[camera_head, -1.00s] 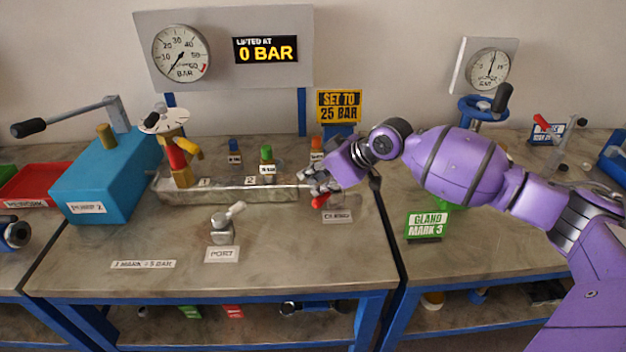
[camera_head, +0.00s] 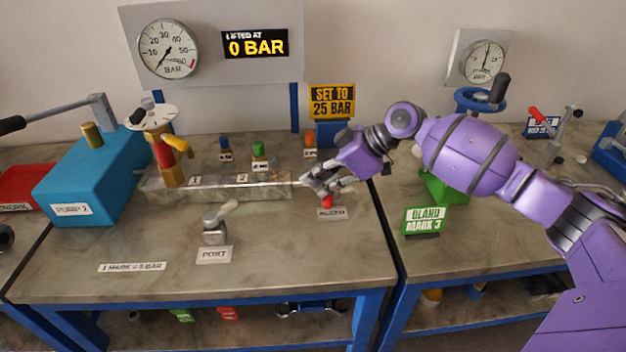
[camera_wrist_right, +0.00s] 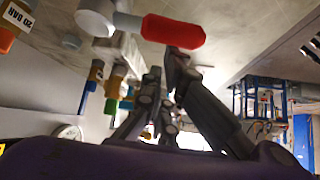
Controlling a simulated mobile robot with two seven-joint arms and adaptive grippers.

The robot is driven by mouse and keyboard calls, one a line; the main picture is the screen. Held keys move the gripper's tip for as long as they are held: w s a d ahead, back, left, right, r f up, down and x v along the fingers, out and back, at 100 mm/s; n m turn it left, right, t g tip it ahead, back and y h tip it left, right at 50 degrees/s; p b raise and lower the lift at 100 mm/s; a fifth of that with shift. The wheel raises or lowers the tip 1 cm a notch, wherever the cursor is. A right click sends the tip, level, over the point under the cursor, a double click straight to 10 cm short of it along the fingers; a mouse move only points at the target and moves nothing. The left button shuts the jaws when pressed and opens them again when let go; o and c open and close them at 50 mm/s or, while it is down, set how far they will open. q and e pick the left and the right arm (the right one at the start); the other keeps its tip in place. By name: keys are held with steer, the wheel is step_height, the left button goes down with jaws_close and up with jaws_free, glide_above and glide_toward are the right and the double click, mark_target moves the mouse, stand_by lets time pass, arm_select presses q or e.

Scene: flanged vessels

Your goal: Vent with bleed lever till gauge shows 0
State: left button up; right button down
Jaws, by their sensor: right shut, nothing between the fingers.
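The red-gripped bleed lever (camera_head: 327,202) sits at the right end of the metal manifold, above a label reading BLEED (camera_head: 331,213). My right gripper (camera_head: 312,185) is shut and empty beside the lever. In the right wrist view the red grip (camera_wrist_right: 173,31) lies just beyond my fingertips (camera_wrist_right: 178,65); whether they touch cannot be told. The large pressure gauge (camera_head: 168,48) on the grey board has its needle pointing to the lower left, near the zero end. My left gripper is out of view.
A display (camera_head: 255,44) reads 0 BAR; a yellow sign (camera_head: 332,101) says SET TO 25 BAR. The teal pump (camera_head: 92,180) stands at left. A port lever (camera_head: 215,232) stands in front of the manifold. A green GLAND MARK 3 sign (camera_head: 424,220) stands right. The front bench is mostly clear.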

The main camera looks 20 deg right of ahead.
steer(key=shift+s+d+f, duration=0.1)
steer(key=shift+s+d, duration=0.3)
steer(key=shift+d, duration=0.05)
arm_select(q)
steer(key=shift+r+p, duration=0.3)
steer(key=shift+p, duration=0.05)
arm_select(e)
steer(key=shift+s+d+f, duration=0.1)
steer(key=shift+d+f, duration=0.05)
